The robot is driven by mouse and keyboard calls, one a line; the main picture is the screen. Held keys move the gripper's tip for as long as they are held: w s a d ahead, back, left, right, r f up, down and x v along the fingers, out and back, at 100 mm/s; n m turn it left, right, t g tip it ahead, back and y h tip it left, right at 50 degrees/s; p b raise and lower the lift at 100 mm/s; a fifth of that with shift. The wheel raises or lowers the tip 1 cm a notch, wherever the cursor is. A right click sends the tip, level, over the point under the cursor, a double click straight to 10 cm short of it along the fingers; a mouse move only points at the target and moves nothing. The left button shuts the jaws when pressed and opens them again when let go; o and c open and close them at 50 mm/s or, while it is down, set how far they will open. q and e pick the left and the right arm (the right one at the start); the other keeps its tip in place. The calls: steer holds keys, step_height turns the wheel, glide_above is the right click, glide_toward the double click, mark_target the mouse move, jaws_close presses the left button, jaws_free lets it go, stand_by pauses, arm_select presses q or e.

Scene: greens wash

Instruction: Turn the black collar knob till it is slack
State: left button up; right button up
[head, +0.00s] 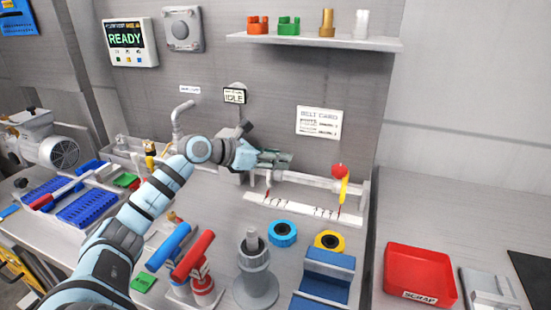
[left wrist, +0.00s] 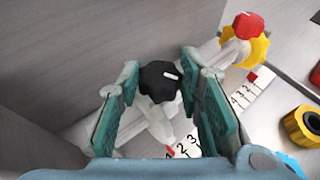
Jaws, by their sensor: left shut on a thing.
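The black collar knob (left wrist: 158,80), with a white mark on its top, sits on a pale collar (left wrist: 160,118) in the left wrist view. My left gripper (left wrist: 161,66) is shut on the knob, with one teal finger on each side. In the head view my left gripper (head: 276,159) is at the rail (head: 312,178) by the back wall, and it hides the knob. A numbered scale strip (head: 300,207) lies in front of the rail, with a red pointer tip (left wrist: 170,150) by it. My right gripper is not in view.
A red knob (head: 340,170) on a yellow piece stands at the rail's right end. Blue (head: 282,233) and yellow rings (head: 329,241), a grey post (head: 254,275) and red and blue handles stand in front. A red scrap tray (head: 420,274) is at right.

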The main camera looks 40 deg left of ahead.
arm_select(q)
steer(key=o, duration=1.2)
steer(key=shift+f, duration=0.1)
steer(key=shift+c, duration=0.2)
step_height(320, 180, up, 10)
steer(key=shift+r, duration=0.1)
